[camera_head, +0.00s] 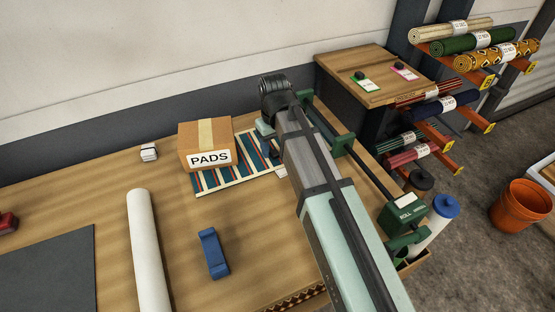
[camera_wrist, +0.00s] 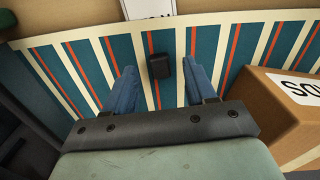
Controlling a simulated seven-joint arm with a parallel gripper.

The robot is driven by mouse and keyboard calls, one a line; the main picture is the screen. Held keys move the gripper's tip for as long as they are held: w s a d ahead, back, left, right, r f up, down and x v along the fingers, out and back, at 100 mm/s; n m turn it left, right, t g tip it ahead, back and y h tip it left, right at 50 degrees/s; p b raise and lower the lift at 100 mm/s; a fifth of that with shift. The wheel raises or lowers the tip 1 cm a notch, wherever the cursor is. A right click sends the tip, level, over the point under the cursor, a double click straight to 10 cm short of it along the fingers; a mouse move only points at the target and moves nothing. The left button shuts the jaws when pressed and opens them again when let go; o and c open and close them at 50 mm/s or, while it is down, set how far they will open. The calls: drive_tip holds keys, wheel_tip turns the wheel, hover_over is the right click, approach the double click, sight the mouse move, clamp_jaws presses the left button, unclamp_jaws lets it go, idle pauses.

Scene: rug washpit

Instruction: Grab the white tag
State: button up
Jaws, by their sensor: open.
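A white tag (camera_wrist: 148,8) with black print shows at the top edge of the wrist view, partly cut off by the frame. A white patch at the right end of the rug in the head view (camera_head: 282,171) looks like the same tag, partly hidden by my arm. A small black block (camera_wrist: 159,66) shows over the striped rug just below the tag; I cannot tell whether it is joined to the tag. My gripper (camera_wrist: 160,82) is open above the rug, its blue fingers either side of the block in the picture. In the head view my gripper (camera_head: 269,147) is mostly hidden.
The PADS box (camera_head: 206,159) stands on the striped rug (camera_head: 212,182), close beside my gripper. A green roll-measuring device (camera_head: 403,210) stands on the right. A white roll (camera_head: 147,245) and a blue object (camera_head: 213,253) lie in front. Tags with green (camera_head: 367,85) and pink (camera_head: 405,73) edges lie on the desk.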

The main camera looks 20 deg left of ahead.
drive_tip(key=shift+f, duration=0.85)
drive_tip(key=shift+c, duration=0.2)
clamp_jaws()
